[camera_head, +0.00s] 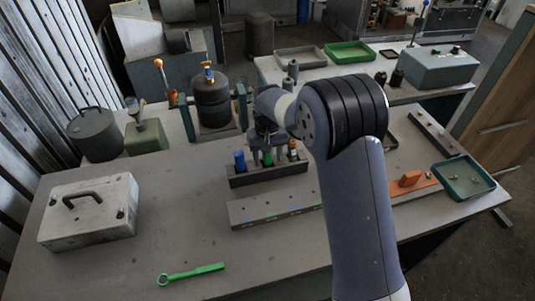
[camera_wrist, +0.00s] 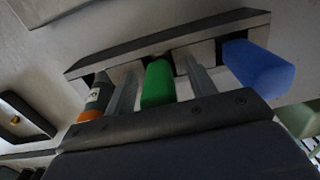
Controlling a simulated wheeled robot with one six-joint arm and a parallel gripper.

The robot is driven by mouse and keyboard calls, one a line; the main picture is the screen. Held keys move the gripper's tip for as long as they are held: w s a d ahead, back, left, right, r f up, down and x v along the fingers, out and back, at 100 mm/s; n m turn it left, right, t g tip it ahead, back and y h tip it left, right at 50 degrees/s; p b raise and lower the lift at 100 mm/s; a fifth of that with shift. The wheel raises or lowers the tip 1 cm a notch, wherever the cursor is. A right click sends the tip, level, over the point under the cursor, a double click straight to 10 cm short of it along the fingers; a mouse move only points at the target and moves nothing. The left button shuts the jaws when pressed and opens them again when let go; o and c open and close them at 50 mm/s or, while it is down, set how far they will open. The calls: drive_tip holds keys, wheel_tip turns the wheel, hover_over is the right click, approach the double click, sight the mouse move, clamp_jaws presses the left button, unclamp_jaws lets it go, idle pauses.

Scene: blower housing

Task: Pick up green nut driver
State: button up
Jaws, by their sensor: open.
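The green nut driver (camera_head: 268,158) stands in a dark rack (camera_head: 264,178), between a blue-handled driver (camera_head: 239,160) and an orange-topped one (camera_head: 292,150). My gripper (camera_head: 267,141) is right over the green handle in the head view, partly hiding it. In the wrist view, my open gripper (camera_wrist: 161,70) has one finger on each side of the green handle (camera_wrist: 158,84), with gaps visible. The blue handle (camera_wrist: 259,66) is outside the right finger. The grey and orange driver (camera_wrist: 97,98) is outside the left finger, close to it.
A long grey block (camera_head: 270,208) lies in front of the rack. A green wrench (camera_head: 191,274) and a grey case (camera_head: 88,232) with a handle are at the left. A black cylinder (camera_head: 212,102) stands behind. The front middle of the table is clear.

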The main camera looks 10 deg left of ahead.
drive_tip(key=shift+c, duration=0.4)
clamp_jaws()
wheel_tip(320, 180, up, 10)
drive_tip(key=shift+b, duration=0.85)
drive_tip(key=c, duration=0.6)
unclamp_jaws()
drive_tip(key=c, duration=0.4)
clamp_jaws()
